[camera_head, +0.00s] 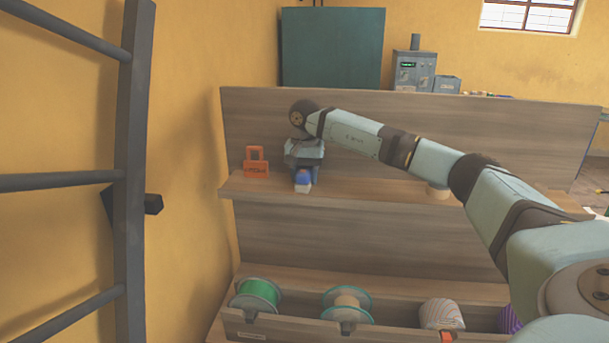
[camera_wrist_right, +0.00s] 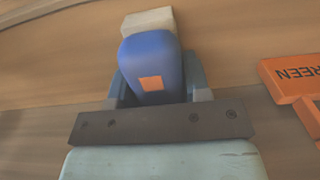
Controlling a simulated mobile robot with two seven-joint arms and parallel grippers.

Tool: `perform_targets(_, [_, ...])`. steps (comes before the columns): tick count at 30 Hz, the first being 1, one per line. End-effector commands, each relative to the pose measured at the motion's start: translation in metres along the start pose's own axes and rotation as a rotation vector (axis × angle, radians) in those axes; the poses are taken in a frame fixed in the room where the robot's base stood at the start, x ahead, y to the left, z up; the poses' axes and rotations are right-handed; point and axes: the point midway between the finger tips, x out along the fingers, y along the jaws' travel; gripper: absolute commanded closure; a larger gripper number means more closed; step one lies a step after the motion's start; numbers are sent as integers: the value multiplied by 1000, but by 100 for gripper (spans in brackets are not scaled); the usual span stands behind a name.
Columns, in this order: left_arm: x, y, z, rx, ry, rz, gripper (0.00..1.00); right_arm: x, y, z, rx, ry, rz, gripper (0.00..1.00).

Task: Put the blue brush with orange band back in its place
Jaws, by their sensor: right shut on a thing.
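The blue brush (camera_head: 303,178) is at the left part of the wooden shelf (camera_head: 365,192), and my right gripper (camera_head: 304,172) is shut on it. In the right wrist view the brush (camera_wrist_right: 150,62) shows a blue body with an orange square and a pale block-like end (camera_wrist_right: 148,20). It sits between the two fingers of the right gripper (camera_wrist_right: 158,90). An orange tag-like stand (camera_head: 256,164) is just left of the brush; in the wrist view it (camera_wrist_right: 292,82) carries the letters "REEN". Whether the brush touches the shelf is hard to tell. My left gripper is out of view.
Below, a rack holds a green spool (camera_head: 257,294), a beige spool (camera_head: 346,300) and a striped roll (camera_head: 440,314). A dark ladder (camera_head: 134,190) stands at left. The shelf's middle is clear.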

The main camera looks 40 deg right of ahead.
Motion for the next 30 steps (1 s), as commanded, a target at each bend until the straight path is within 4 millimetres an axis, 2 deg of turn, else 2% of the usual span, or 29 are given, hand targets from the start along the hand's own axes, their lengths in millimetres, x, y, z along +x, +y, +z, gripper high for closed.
perform_targets(2, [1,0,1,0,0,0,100,3,0,0,0,0,0,75])
perform_targets(3, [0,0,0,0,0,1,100,3,0,0,0,0,0,51])
perform_targets(6, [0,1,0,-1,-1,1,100,3,0,0,0,0,0,30])
perform_targets(14, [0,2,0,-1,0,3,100,2,0,0,0,0,0,30])
perform_targets(18, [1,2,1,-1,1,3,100,-7,-1,0,0,2,-3,30])
perform_targets(20, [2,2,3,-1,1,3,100,-16,-1,0,0,2,-3,30])
perform_targets(30, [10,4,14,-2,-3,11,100,-88,-1,0,-1,2,-4,30])
